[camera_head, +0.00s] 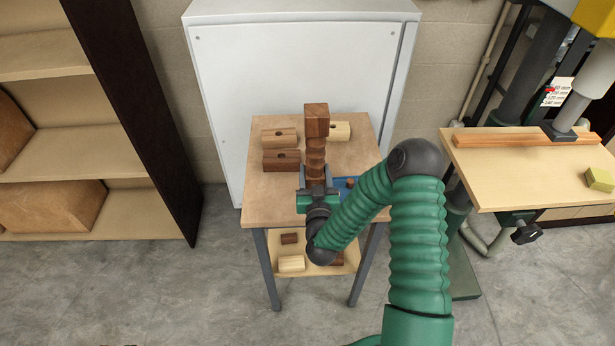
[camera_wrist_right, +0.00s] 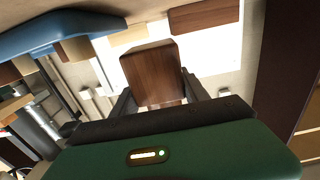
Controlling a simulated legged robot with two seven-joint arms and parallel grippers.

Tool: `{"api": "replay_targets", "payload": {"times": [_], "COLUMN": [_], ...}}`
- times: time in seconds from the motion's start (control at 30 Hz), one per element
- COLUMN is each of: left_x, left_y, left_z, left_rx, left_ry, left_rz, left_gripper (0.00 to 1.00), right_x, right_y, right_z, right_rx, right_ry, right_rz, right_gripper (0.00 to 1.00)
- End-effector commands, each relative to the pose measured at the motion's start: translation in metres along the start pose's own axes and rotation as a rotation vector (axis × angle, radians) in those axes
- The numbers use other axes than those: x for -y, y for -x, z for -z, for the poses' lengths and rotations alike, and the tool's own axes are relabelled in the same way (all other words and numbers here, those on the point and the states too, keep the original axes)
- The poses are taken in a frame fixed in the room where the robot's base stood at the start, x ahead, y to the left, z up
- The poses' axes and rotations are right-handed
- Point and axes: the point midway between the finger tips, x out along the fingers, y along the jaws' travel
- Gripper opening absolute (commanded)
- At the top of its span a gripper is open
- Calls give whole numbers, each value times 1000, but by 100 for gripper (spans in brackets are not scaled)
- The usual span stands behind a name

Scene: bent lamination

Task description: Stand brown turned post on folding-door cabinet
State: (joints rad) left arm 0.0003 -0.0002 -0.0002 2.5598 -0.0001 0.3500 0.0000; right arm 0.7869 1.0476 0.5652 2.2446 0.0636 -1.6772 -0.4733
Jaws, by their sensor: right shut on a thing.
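The brown turned post (camera_head: 316,157) has square blocks at its ends and a ringed middle. It runs up the picture over the small table, its far block in front of the wooden pieces. My right gripper (camera_head: 318,192) is shut on its near end, and the fingers hide where it is held. In the right wrist view, the post's brown square end (camera_wrist_right: 152,72) fills the space between the dark fingers. I cannot tell whether the post touches the table. A white cabinet (camera_head: 300,60), its front a plain panel, stands behind the table. My left gripper is not in view.
The small wooden table (camera_head: 262,207) holds several brown and pale blocks (camera_head: 281,137) and a blue tray (camera_head: 342,184). Its lower shelf (camera_head: 262,255) bears more blocks. Open shelving (camera_head: 90,180) stands left; a drill-press table (camera_head: 500,180) stands right.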

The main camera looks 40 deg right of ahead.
Motion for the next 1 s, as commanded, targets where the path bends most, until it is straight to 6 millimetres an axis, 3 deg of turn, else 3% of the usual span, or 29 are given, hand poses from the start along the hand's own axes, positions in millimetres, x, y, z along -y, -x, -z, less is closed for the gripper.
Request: {"api": "replay_targets", "payload": {"times": [0.2,0.37,0.73,0.77,0.9,1.0], "left_x": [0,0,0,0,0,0], "left_y": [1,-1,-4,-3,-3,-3], "left_z": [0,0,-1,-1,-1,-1], "left_rx": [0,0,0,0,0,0], "left_ry": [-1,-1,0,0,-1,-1], "left_rz": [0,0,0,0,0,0], "left_gripper": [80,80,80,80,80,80], "right_x": [21,22,19,19,19,20], "right_y": [-16,-14,-15,-15,-15,-15], "right_z": [-6,-33,-40,-39,-39,-39], "right_rx": [-2,-2,-5,-2,-2,-2], "right_ry": [1,4,3,4,4,4], "right_rz": [-1,1,1,1,1,1], "right_gripper": [0,0,0,56,74,74]}}
